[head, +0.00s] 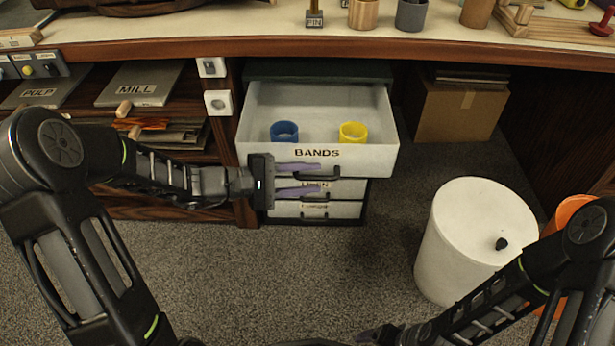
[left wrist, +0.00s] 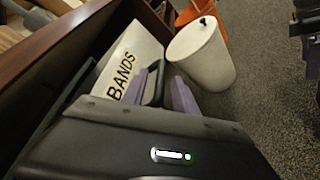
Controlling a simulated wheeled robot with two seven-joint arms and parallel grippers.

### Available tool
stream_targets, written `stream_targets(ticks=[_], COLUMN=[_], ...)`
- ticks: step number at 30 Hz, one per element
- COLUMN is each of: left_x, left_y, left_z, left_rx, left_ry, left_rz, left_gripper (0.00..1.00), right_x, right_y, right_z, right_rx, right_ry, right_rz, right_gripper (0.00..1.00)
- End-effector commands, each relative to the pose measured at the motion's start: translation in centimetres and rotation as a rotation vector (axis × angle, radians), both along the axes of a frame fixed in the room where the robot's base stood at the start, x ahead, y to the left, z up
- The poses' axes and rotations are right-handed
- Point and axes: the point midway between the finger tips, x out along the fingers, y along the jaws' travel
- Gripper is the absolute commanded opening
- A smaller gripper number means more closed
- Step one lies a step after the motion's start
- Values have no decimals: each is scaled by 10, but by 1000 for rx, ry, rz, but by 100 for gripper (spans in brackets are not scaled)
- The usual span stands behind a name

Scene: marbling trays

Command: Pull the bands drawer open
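The white bands drawer (head: 375,155), labelled BANDS, stands pulled out from the cabinet. Its inside shows a blue ring (head: 284,131) and a yellow ring (head: 353,132). My left gripper (head: 319,178) is at the drawer's front, its two purple fingers apart. In the left wrist view the dark handle (left wrist: 155,82) of the drawer lies between the spread fingers (left wrist: 165,90), with a gap visible. My right gripper (head: 378,335) is low at the bottom edge of the head view, and its fingers are too unclear to read.
Two more drawers (head: 345,209) sit shut below. A white bin (head: 470,240) with a dark lump on top stands at right, with an orange container (head: 568,210) behind it. A cardboard box (head: 460,112) is under the counter (head: 250,47). Carpet before the drawers is clear.

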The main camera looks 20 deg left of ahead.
Motion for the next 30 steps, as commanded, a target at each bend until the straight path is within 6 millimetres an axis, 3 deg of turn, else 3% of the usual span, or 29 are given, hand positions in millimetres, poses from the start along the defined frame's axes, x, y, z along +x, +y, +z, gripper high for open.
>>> stream_targets(ticks=[10,22,30], left_x=[-3,-34,-41], left_y=[6,55,65], left_z=[2,16,17], left_rx=[2,0,0], left_ry=[-1,1,0], left_rz=[1,3,0], left_gripper=[34,34,34], right_x=[0,-3,-4], right_y=[0,0,-1], right_z=[3,23,24], right_rx=[0,2,2], right_ry=[1,10,12], right_rz=[0,5,5], right_gripper=[83,83,83])
